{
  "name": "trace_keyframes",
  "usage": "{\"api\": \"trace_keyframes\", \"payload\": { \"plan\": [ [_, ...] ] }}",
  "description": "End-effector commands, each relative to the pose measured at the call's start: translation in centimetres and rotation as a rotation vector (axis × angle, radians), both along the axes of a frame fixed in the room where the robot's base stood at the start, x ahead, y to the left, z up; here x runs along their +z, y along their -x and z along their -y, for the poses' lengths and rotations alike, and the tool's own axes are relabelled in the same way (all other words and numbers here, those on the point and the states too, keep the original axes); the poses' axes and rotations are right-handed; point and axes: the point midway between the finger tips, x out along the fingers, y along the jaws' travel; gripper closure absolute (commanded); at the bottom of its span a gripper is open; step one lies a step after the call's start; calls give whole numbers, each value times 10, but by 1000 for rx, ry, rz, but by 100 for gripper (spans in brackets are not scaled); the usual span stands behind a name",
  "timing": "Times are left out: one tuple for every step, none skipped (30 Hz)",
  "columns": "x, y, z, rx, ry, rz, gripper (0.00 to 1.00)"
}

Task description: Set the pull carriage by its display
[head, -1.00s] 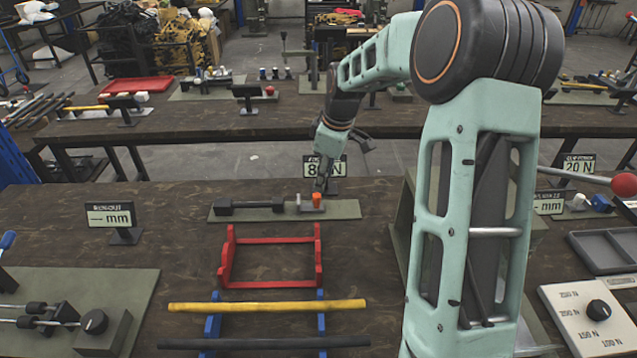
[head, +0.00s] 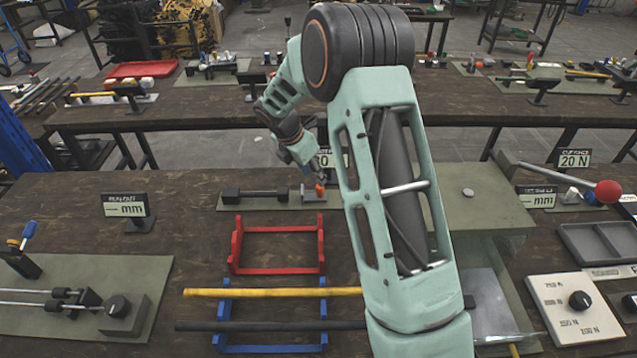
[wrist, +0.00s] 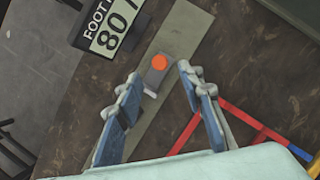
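A small grey block with an orange knob (head: 319,188) stands at the right end of a green base plate (head: 286,203); I cannot tell whether it is the pull carriage. In the wrist view the orange knob (wrist: 160,62) lies ahead between the fingertips. A dark bar (head: 257,193) lies along the plate's left part. A display reading 80 (wrist: 108,25), headed FOOT and cut off at the edge, stands beside the plate; my arm partly hides it in the head view. My gripper (wrist: 158,74) is open and empty, and in the head view it is close to the orange knob.
A red frame (head: 278,268) and blue rack with yellow and black rods (head: 270,292) stand in front. A rod fixture (head: 85,305) is at left with a blank mm display (head: 123,205). At right are a red-balled lever (head: 608,191), grey tray (head: 600,245) and dial panel (head: 578,310).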

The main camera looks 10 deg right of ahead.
Motion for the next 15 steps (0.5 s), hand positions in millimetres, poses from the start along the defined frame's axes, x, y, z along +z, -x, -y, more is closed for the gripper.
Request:
{"api": "trace_keyframes", "payload": {
  "plan": [
    [-10,-1,4,0,0,-4,65],
    [-16,-3,6,0,0,-4,65],
    [-22,-5,8,-1,-1,-3,65],
    [-27,-6,10,-1,0,-2,65],
    [-32,-7,11,-1,-1,-3,65],
    [-37,-8,13,-1,-1,-2,65],
    [-41,-9,14,-1,-1,-2,65],
    [-45,-10,15,-1,-1,-2,65],
    [-48,-11,17,-1,-1,-1,65],
    [-51,-12,18,-1,-1,0,65],
    [-53,-12,18,-1,-1,0,65],
    [-56,-13,19,-1,-2,1,65],
    [-58,-14,20,-1,-2,1,65],
    [-58,-14,20,-1,-2,1,65],
    [-60,-14,21,-1,-1,1,65]
  ]
}}
